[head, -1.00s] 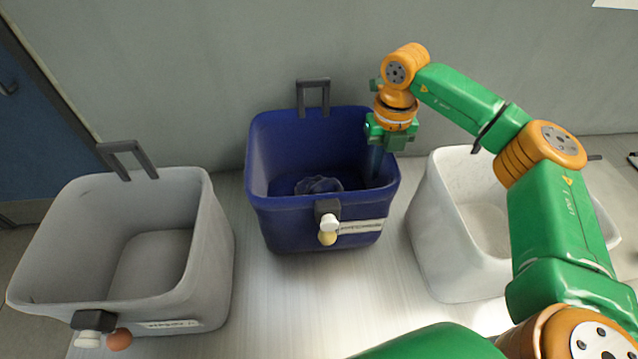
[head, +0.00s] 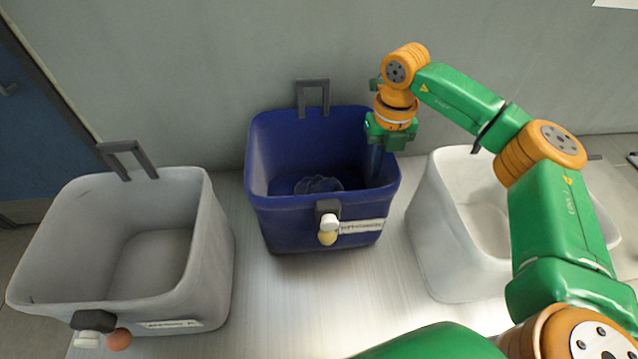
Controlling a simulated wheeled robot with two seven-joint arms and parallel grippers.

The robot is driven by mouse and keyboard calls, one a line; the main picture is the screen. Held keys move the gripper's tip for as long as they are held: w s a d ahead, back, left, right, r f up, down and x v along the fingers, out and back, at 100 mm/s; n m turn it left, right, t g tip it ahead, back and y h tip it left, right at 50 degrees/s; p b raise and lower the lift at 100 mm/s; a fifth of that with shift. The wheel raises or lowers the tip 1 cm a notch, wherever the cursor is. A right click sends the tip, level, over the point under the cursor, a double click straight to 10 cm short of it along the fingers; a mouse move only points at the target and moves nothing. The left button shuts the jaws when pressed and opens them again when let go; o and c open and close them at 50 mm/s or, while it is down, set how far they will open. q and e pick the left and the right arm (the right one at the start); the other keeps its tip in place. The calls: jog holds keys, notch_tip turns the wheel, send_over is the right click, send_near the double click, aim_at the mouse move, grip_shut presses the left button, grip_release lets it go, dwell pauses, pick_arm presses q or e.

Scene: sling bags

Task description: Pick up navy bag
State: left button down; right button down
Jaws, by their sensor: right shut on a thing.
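The navy bag (head: 285,215) is an open box-shaped bin in the middle of the table, with a grey handle at its back and a white label on its front. A crumpled navy item (head: 318,184) lies on its floor. My right gripper (head: 377,160) points down at the bag's right side and is shut on the bag's right wall. The fingertips are partly hidden against the wall. The bag stands on the table. My left gripper is not in view.
A grey bin (head: 215,250) stands to the left and a white bin (head: 435,255) to the right, partly behind my right arm. Bare table (head: 310,300) lies in front of the navy bag. A grey wall is behind.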

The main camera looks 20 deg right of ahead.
jog(key=shift+w+r, duration=0.1)
dwell(0.5)
notch_tip(320, 180, up, 7)
jog(key=shift+b, duration=0.35)
notch_tip(320, 180, up, 11)
jog(key=p, duration=0.4)
